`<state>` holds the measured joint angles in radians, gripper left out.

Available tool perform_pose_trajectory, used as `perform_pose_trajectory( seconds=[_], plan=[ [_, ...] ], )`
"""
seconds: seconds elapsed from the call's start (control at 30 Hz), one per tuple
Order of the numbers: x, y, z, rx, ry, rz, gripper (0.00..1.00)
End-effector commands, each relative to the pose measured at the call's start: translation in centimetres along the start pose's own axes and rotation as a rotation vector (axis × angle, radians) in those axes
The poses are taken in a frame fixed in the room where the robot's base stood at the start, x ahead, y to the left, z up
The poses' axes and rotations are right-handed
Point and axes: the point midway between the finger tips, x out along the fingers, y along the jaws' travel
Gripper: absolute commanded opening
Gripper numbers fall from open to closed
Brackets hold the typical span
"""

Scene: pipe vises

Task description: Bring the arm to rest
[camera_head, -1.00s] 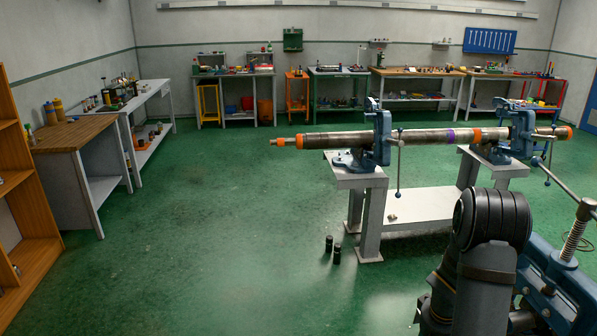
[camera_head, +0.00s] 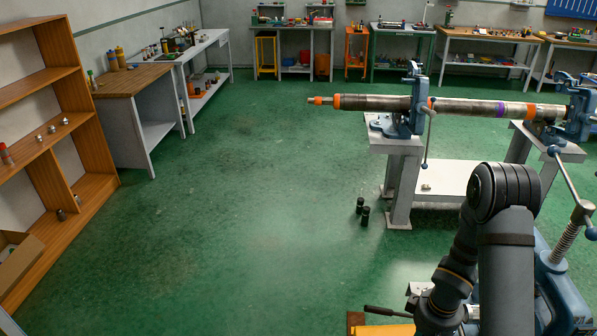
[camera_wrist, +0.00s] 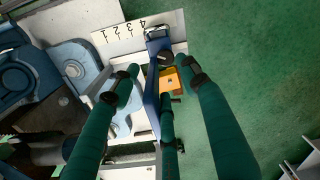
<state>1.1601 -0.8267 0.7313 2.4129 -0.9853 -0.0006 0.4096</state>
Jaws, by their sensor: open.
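My arm (camera_head: 507,245) shows at the lower right of the head view, bent at a rounded black joint. My gripper cannot be made out in that view. In the wrist view my gripper (camera_wrist: 158,82) has its green fingers apart, with no object seen held between them. Beyond the fingers is a yellow-orange block (camera_wrist: 171,80) beside a blue bar. I cannot tell how far the fingertips are from it.
A long pipe (camera_head: 375,103) lies across blue vises (camera_head: 418,112) on grey stands. Two black cylinders (camera_head: 365,216) stand on the floor. A wooden shelf (camera_head: 75,215) is at left. A plate numbered 4 to 1 (camera_wrist: 140,32) lies near the gripper. The middle floor is clear.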

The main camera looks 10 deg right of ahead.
Motion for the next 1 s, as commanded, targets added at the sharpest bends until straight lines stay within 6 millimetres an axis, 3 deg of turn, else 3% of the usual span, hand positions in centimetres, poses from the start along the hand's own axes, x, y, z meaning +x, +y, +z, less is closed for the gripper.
perform_pose_trajectory(
  seconds=[0.03, 0.47, 0.6, 1.0],
  plan=[
    [1.6, -0.1, -0.1, -0.005, 0.0, 0.0, 0.45],
    [8.8, -0.1, -0.1, -0.045, 0.001, 0.001, 0.45],
    [8.1, 0.0, -0.2, -0.131, 0.002, 0.002, 0.45],
    [8.1, -0.1, -0.2, -0.011, 0.002, 0.002, 0.45]
  ],
)
